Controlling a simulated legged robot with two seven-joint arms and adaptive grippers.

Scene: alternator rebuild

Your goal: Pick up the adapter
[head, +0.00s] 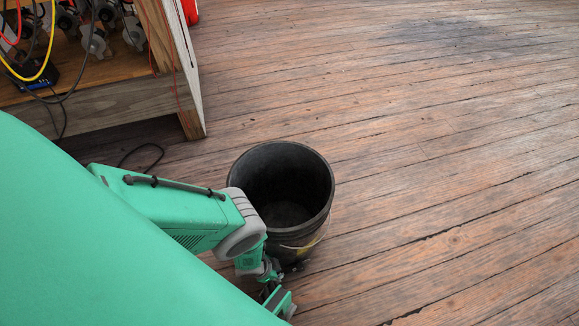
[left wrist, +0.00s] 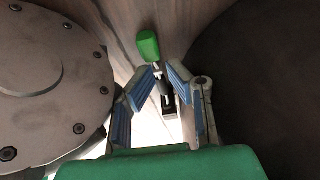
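My left gripper (head: 277,297) hangs low beside the black bucket in the head view, partly cut off by my own green body. In the left wrist view its two blue-padded fingers (left wrist: 161,76) are apart. A small item with a green end (left wrist: 147,46) and a dark, metallic lower part (left wrist: 167,100) shows in the gap between and beyond the fingertips. No finger clearly touches it. I cannot tell whether it is the adapter, and I cannot pick out the adapter for sure in either view. My right gripper is not in view.
The black bucket (head: 316,190) stands on the plank floor (head: 440,170), close to my left arm. A wooden bench (head: 110,103) with cables (head: 45,62) and metal parts stands at the upper left. A loose cable lies near its foot. The floor to the right is clear.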

